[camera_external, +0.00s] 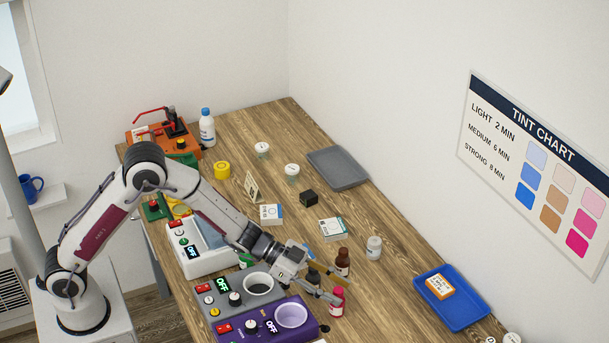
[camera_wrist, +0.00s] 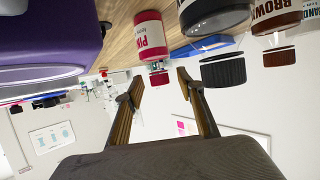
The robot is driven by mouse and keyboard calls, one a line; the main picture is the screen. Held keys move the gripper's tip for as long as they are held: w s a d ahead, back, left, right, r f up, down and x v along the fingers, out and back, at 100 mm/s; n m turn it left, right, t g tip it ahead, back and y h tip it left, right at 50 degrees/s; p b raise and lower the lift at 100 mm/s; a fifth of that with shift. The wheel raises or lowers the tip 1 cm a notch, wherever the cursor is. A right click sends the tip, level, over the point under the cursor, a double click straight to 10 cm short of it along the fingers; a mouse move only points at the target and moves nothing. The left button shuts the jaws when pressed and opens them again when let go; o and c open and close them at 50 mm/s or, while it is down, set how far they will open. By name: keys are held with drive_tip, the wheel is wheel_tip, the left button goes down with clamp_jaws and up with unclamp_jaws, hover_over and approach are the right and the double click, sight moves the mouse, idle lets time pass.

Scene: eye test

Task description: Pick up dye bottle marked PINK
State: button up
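The dye bottle marked PINK (camera_external: 337,303) stands on the wooden table, right of the purple unit. In the wrist view, which is upside down, its pink body and white PINK label (camera_wrist: 151,36) show clearly. My gripper (camera_external: 324,284) is beside the bottle, reaching from the left. In the wrist view my gripper (camera_wrist: 160,77) has its two fingers apart, with the bottle's cap seen in the gap between the tips. I cannot tell whether the cap is between the fingers or just beyond them. No contact shows.
A brown bottle marked BROWN (camera_wrist: 274,20) and a dark-capped bottle (camera_wrist: 222,71) stand close by. The purple unit (camera_external: 262,327) with a round well is left of the pink bottle. A blue tray (camera_external: 462,315) holding an orange box (camera_external: 440,286) lies to the right, across bare table.

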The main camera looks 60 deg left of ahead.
drive_tip(key=shift+w+d+f, duration=0.2)
drive_tip(key=shift+w+d, duration=0.1)
drive_tip(key=shift+d, duration=0.05)
idle(0.3)
clamp_jaws()
